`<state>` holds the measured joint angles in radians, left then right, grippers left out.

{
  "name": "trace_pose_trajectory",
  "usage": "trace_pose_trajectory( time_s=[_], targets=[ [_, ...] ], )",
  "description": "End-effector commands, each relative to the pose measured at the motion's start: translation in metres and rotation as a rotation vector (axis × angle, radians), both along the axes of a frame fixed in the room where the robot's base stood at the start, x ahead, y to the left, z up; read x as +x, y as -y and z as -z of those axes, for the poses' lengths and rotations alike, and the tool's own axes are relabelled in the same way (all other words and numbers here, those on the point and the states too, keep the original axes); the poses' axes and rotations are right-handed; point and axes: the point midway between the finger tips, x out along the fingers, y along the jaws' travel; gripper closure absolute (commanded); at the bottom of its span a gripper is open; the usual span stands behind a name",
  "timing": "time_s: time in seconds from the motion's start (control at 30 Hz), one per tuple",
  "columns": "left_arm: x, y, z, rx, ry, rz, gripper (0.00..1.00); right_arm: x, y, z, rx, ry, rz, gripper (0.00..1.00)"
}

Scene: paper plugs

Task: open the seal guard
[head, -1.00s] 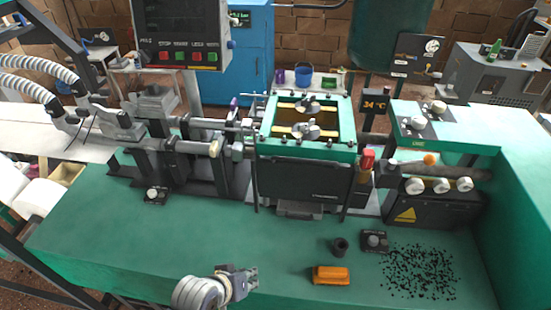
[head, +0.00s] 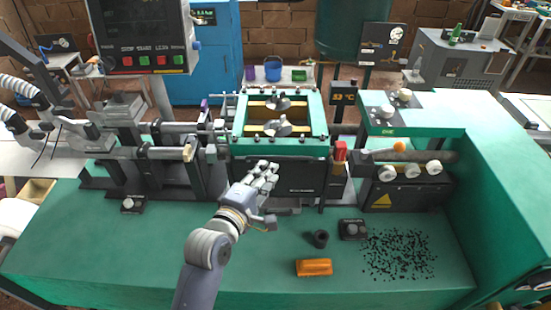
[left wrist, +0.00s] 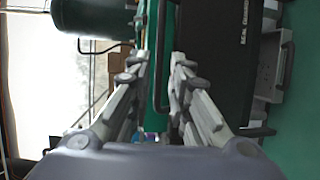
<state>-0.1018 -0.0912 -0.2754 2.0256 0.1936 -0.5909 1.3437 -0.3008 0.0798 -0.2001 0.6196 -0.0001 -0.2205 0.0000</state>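The seal guard appears to be the black panel (head: 302,174) with small white lettering, below the green frame in the head view. It hangs upright and looks closed. In the left wrist view the panel (left wrist: 212,65) is turned sideways, with a thin black bar handle (left wrist: 160,85) along its edge. My left gripper (head: 267,174) is in front of the panel's left part. In the left wrist view its fingers (left wrist: 160,62) are apart, with the bar showing in the gap; I cannot tell whether they touch it. My right gripper is not seen.
A red-topped post (head: 340,152) stands right of the panel. On the green bench lie an orange block (head: 314,267), a small black cup (head: 320,239), a black button box (head: 353,229) and scattered black pellets (head: 400,254). The bench's left front is clear.

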Motion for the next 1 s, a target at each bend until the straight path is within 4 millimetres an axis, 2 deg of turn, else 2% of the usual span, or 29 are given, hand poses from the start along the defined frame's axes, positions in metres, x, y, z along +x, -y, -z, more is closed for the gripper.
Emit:
trace_pose_trajectory(
  time_s=[0.2, 0.4, 0.6, 0.9, 1.0],
  targets=[
    [0.032, 0.013, 0.004, 0.0, 0.0, 0.001, 0.82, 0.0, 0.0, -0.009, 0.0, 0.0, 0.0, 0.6],
    [0.051, 0.022, 0.009, 0.0, -0.001, 0.0, 0.82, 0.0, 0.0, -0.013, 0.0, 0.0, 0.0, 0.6],
    [0.06, 0.025, 0.012, 0.0, 0.0, 0.0, 0.82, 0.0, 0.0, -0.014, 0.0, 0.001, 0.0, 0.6],
    [0.061, 0.026, 0.013, 0.0, -0.001, 0.0, 0.82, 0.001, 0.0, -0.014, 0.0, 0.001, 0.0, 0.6],
    [0.061, 0.026, 0.013, 0.0, -0.001, 0.0, 1.0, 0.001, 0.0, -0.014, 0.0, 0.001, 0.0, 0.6]
  ],
)
